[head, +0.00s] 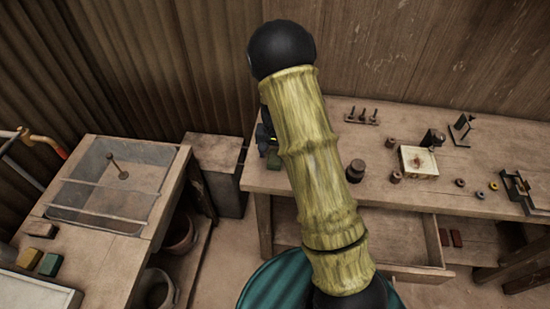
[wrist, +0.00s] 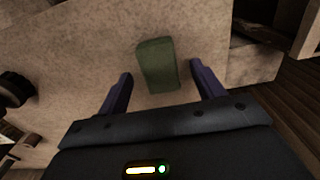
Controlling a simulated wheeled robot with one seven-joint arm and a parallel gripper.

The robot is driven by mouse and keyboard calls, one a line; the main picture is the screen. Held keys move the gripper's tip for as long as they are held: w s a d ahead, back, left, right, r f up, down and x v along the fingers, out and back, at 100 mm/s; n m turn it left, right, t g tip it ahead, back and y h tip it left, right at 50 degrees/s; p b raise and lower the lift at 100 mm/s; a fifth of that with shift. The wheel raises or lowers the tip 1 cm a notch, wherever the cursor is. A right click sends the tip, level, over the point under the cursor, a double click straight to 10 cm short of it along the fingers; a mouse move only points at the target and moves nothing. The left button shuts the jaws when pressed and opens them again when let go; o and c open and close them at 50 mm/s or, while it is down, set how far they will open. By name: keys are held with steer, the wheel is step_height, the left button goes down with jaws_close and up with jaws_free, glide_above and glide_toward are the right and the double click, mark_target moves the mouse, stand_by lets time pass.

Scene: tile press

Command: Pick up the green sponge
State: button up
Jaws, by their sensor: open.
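A green sponge (wrist: 158,65) lies on the worn wooden bench top in the wrist view. It sits between and slightly beyond the fingertips of my gripper (wrist: 161,72), which is open with a purple finger on each side. I see no finger closed on it. My arm hides most of the gripper and part of that area there.
The bench (head: 325,182) holds a dark weight (head: 355,171), a peg stand (head: 362,116) and a pale block (head: 418,161) right of my arm. An open drawer (head: 390,245) juts out below.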

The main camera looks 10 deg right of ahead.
steer(key=shift+f, duration=1.3)
steer(key=c, duration=1)
